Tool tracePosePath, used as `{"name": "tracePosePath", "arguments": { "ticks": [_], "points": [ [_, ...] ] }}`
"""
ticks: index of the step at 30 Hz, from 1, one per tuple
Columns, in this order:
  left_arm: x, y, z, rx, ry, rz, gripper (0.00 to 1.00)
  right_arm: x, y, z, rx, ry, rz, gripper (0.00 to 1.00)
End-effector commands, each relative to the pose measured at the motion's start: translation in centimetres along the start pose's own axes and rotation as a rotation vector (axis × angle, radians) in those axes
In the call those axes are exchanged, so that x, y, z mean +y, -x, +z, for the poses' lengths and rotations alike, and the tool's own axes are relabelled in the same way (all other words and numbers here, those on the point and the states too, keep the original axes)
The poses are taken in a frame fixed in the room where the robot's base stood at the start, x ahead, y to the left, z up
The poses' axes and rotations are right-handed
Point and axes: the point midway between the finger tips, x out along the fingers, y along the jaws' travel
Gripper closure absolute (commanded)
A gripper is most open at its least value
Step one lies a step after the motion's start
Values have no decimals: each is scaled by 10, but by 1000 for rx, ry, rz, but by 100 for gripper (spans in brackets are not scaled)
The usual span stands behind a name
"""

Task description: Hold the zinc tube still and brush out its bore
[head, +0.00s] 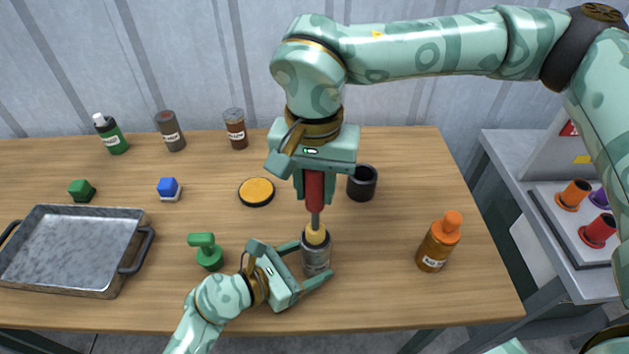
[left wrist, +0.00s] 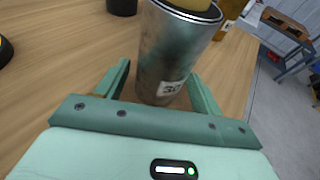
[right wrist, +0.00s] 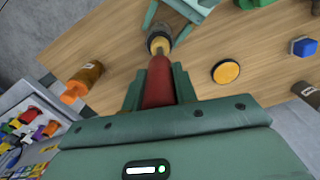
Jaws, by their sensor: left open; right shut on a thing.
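The zinc tube (head: 316,256) stands upright on the table, a grey metal cylinder. In the left wrist view the tube (left wrist: 172,60) bears a label reading 30. My left gripper (head: 315,262) is open, its fingers on either side of the tube with gaps showing. My right gripper (head: 315,200) is shut on the red handle of a brush (head: 314,190), which points down. The brush's yellow head (head: 316,235) is at the tube's mouth; its lower end is hidden. The right wrist view also shows the brush (right wrist: 158,82) in line with the tube.
An orange-capped bottle (head: 438,243) is to the right, a black cup (head: 362,184) and a yellow disc (head: 257,191) behind. A metal tray (head: 70,250) sits at left. Several bottles line the back.

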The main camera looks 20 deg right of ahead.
Motion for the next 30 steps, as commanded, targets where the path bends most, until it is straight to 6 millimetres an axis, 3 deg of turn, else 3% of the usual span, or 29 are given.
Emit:
{"name": "tracePosePath", "arguments": {
  "ticks": [12, 15, 16, 30],
  "points": [
    [0, -8, 0, -1, -1, 0, 33, 0, -2, 0, -1, 0, 1, 95],
    [0, -8, 0, -1, 0, 0, 58, 0, -2, 0, -1, 0, 1, 95],
    [0, -8, 0, -1, 0, 0, 61, 0, -2, 0, -1, 0, 1, 95],
    [0, -8, 0, 0, 0, 0, 61, 0, -2, 0, -1, 0, 1, 95]
  ]
}}
